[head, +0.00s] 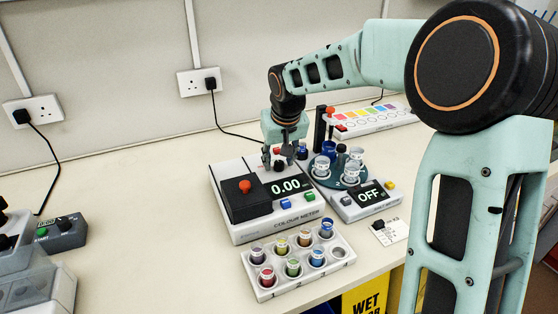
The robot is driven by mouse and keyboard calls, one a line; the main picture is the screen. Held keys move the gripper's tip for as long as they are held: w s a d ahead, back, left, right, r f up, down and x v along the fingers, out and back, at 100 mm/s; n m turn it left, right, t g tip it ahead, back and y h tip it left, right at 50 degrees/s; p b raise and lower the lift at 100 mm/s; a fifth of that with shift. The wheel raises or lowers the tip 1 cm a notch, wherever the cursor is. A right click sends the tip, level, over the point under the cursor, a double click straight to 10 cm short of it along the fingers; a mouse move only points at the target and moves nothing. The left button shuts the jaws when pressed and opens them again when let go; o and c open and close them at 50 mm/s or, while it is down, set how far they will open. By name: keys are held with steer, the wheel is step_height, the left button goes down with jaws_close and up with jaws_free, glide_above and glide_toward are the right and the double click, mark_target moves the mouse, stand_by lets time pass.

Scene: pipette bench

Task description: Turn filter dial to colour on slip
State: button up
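The colour meter (257,227) is a white box on the bench with a black lidded block, a red knob on it, and a display reading 0.00. My gripper (284,156) points down over the meter's back right part. Its fingers look apart, with small red and dark parts showing around them. The filter dial is not clearly visible; the gripper covers that area. I cannot tell whether the fingers touch or hold anything. A small white slip (393,232) with a dark mark lies at the right, its colour too small to read.
A white rack (262,292) of coloured vials stands in front of the meter. A stirrer-like unit (368,211) reading OFF, with cups on a round teal plate (340,183), stands close on the right. A coloured strip box (385,121) lies behind.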

steer(key=shift+f, duration=0.1)
steer(key=shift+c, duration=0.5)
jaws_close()
steer(key=shift+n+p, duration=0.3)
steer(key=shift+p, duration=0.2)
steer(key=n+p, duration=0.1)
steer(key=n+y+p, duration=0.1)
steer(key=p, duration=0.1)
steer(key=shift+d+r+n+g, duration=0.15)
steer(key=shift+r+n+g, duration=0.15)
steer(key=n+y+p, duration=0.1)
steer(key=n+p, duration=0.1)
steer(key=shift+w+p, duration=0.1)
steer(key=shift+p, duration=0.3)
steer(key=shift+f+n+g+y+p, duration=0.2)
steer(key=shift+n+g+y+p, duration=0.3)
steer(key=shift+n+p, duration=0.7)
steer(key=shift+n, duration=0.3)
